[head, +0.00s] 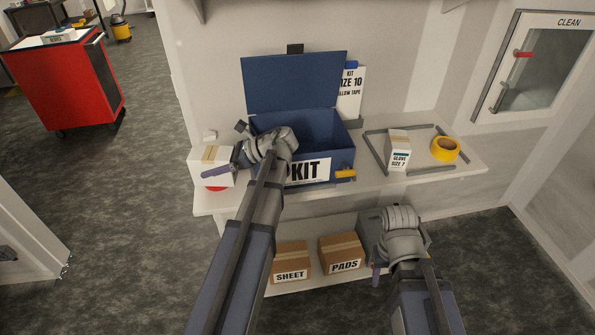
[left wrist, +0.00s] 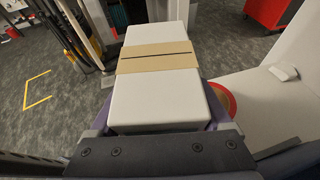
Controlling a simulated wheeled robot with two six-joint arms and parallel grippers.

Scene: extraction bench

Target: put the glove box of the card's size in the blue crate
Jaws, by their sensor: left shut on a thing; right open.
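The blue crate (head: 335,128), marked KIT, stands on the bench with its lid raised. The card (head: 350,95) behind it is partly hidden and shows KIT, SIZE 10 and "LLOW TAPE". My left gripper (head: 226,152) is shut on a white box with a tan band (head: 211,178), held left of the crate at the bench's left end. The box fills the middle of the left wrist view (left wrist: 158,88); no size label on it shows. A second glove box (head: 398,152), marked SIZE 7, stands right of the crate. My right gripper (head: 402,258) is open and empty in front of the bench.
A yellow tape roll (head: 445,149) lies beside the SIZE 7 box inside a grey frame (head: 433,127). A red round thing (left wrist: 223,98) sits below the held box. Cartons marked SHEET (head: 291,262) and PADS (head: 341,252) stand on the lower shelf. My left arm crosses the crate's front.

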